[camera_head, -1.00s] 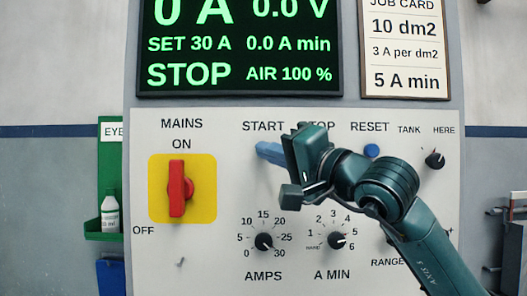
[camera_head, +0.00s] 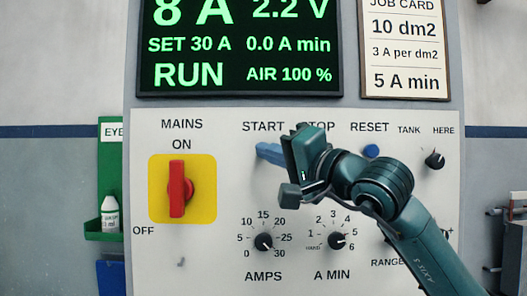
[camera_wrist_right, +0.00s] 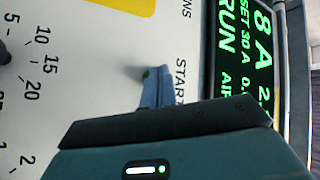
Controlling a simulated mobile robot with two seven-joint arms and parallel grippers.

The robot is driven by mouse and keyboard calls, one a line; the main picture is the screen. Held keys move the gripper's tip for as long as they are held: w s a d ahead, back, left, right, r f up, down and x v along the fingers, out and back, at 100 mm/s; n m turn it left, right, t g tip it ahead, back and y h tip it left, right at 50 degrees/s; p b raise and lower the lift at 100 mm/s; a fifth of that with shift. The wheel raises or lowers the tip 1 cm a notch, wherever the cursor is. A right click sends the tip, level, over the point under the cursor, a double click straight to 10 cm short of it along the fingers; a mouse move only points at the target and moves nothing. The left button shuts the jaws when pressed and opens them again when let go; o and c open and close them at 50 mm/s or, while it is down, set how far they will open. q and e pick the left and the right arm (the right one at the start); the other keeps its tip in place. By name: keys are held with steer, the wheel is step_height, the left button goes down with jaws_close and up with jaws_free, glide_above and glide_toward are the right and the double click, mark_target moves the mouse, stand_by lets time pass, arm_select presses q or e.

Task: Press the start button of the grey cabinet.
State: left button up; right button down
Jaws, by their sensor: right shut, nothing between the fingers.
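The grey cabinet (camera_head: 455,120) has a pale control panel (camera_head: 220,120) facing me. My right gripper (camera_head: 263,150) is shut and empty, its blue fingertips at the spot just under the START label (camera_head: 263,126). In the right wrist view the fingers (camera_wrist_right: 152,88) reach to the panel, and a small green edge of the start button (camera_wrist_right: 145,74) shows beside their tips. The rest of the button is hidden by the fingers. The display (camera_head: 240,45) reads RUN, 8 A and 2.2 V. My left gripper is not in view.
The red mains switch (camera_head: 177,188) on its yellow plate is left of the fingers. The blue reset button (camera_head: 371,151) is right, near my wrist. Knobs for amps (camera_head: 264,241) and A min (camera_head: 336,240) sit below. The stop button is hidden behind my gripper.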

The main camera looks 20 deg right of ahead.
steer(key=shift+s, duration=0.1)
steer(key=shift+s+a+b, duration=0.2)
steer(key=shift+s+b, duration=0.25)
steer(key=shift+s, duration=0.4)
